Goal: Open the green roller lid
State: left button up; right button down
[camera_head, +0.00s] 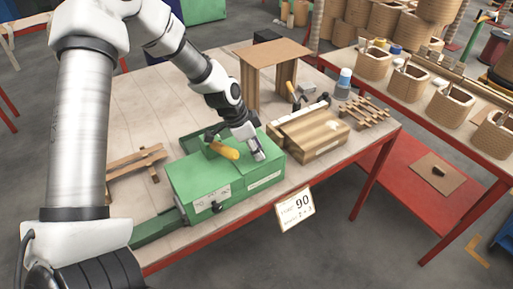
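The green box with its green lid (205,178) sits at the front of the wooden table, and the lid appears closed. White labels show on its front face. My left gripper (250,147) reaches down from above to the right part of the lid's top. One grey finger points down near the green surface; whether it touches I cannot tell. The rest of the gripper is small and partly hidden, so its opening is unclear. A yellow handle (224,150) lies on top of the box, just left of the gripper. My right gripper is not in view.
A wooden box (312,138) stands right of the green box, with a slatted wooden rack (364,112) beyond it. A cardboard stand (272,56) is behind. A wooden piece (136,160) lies at left. A "90" card (295,209) hangs at the front edge.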

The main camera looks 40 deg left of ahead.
pick_arm(q)
grip_shut()
jog(key=shift+w+a+r, duration=0.1)
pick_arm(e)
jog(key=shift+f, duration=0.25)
